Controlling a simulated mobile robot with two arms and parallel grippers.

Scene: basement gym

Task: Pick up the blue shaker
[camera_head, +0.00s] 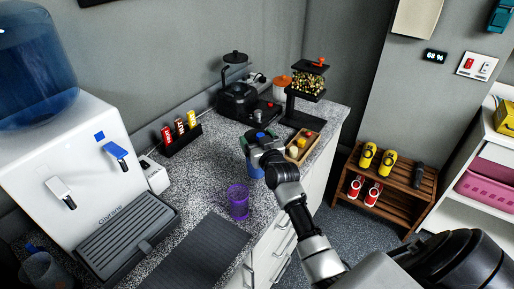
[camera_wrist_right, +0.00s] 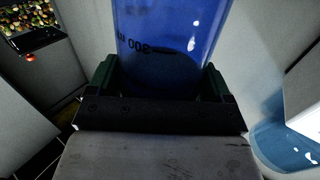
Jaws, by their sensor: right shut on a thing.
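The blue shaker (camera_head: 255,170) is at the far part of the speckled counter, mostly hidden behind my right gripper (camera_head: 262,157) and wrist. In the right wrist view, the translucent blue shaker (camera_wrist_right: 172,38) with dark volume marks stands between the two dark green fingers of my right gripper (camera_wrist_right: 158,80). The fingers are shut on its sides. The shaker's base is hidden, so I cannot tell whether it touches the counter. My left gripper is not in view.
A purple cup (camera_head: 238,203) stands nearer on the counter (camera_head: 190,190), by a dark mat (camera_head: 197,255). A wooden tray (camera_head: 302,147), a snack dispenser (camera_head: 306,90) and a black machine (camera_head: 238,101) stand behind. The water cooler (camera_head: 70,160) fills the left.

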